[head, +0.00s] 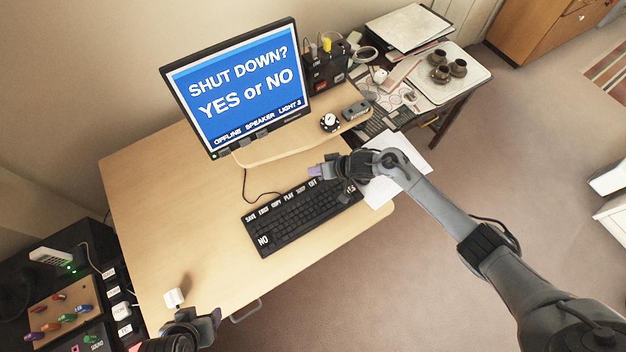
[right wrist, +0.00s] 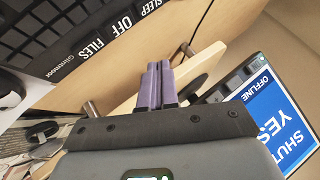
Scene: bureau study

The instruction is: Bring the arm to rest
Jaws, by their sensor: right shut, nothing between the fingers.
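My right gripper (head: 314,171) is over the right half of the desk, above the far side of the black keyboard (head: 290,222). Its purple fingers are together and empty in the right wrist view (right wrist: 156,84). My right arm reaches in from the lower right. My left gripper (head: 213,316) is at the desk's near left edge, close to a small white block (head: 174,298). Whether its fingers are open or shut is unclear. The monitor (head: 240,85) reads "SHUT DOWN? YES or NO". The keyboard has a large NO key at its left and a YES key at its right.
A raised shelf (head: 270,150) under the monitor holds a small dial (head: 329,122). White paper (head: 385,185) lies at the desk's right edge. A side table with a tray (head: 470,75) of brown cups stands behind. A control panel (head: 62,310) is at lower left.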

